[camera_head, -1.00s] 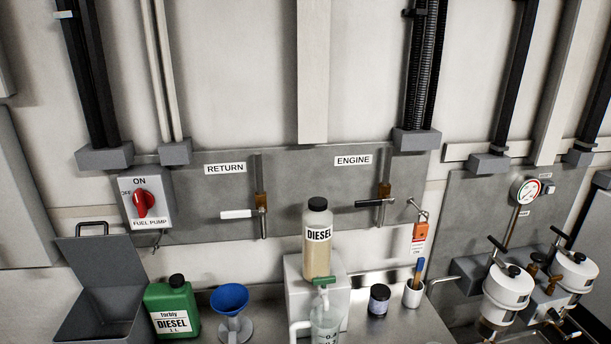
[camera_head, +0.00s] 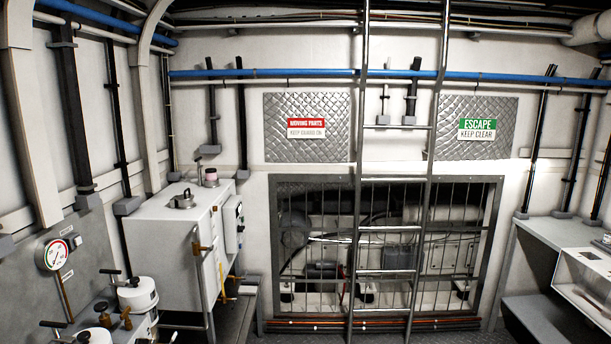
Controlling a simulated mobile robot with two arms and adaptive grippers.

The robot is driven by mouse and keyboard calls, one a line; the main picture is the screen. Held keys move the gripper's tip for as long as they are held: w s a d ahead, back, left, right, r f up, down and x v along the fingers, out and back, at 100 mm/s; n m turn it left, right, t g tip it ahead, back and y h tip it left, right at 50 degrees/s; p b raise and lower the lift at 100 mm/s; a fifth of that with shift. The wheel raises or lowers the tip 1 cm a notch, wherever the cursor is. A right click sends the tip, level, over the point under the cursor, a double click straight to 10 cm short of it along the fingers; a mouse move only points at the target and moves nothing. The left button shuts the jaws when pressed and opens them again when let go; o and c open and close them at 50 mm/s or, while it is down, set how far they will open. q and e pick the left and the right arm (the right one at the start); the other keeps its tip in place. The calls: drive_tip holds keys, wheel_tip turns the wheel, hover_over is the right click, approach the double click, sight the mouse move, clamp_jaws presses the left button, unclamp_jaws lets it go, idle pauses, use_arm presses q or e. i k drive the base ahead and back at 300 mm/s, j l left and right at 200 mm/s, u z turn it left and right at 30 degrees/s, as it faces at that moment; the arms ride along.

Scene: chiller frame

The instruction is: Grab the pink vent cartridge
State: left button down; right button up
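A small pinkish cylinder with a dark top (camera_head: 211,177), which looks like the pink vent cartridge, stands upright on top of a white box-shaped tank (camera_head: 165,213) left of centre. It sits near the tank's back right corner, behind a round metal filler cap (camera_head: 184,199). It is small in the view, so how it is fixed to the tank cannot be told. Neither of my grippers is in view.
A metal ladder (camera_head: 358,200) stands before a barred guard (camera_head: 470,255) at the back. White filter housings (camera_head: 137,294) with handles and a gauge (camera_head: 54,254) are at the lower left. A bench with a clear-fronted case (camera_head: 585,275) is at the right.

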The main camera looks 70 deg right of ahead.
sight(211, 173)
drive_tip(key=z, duration=1.8)
drive_tip(key=u, duration=0.2)
drive_tip(key=i+l+u, duration=0.15)
drive_tip(key=u, duration=0.25)
drive_tip(key=i+l+u, duration=0.15)
drive_tip(key=u, duration=0.25)
drive_tip(key=i+l+u, duration=0.1)
drive_tip(key=l+u, duration=0.3)
drive_tip(key=i+l+u, duration=0.1)
drive_tip(key=l+u, duration=0.15)
drive_tip(key=u, duration=0.15)
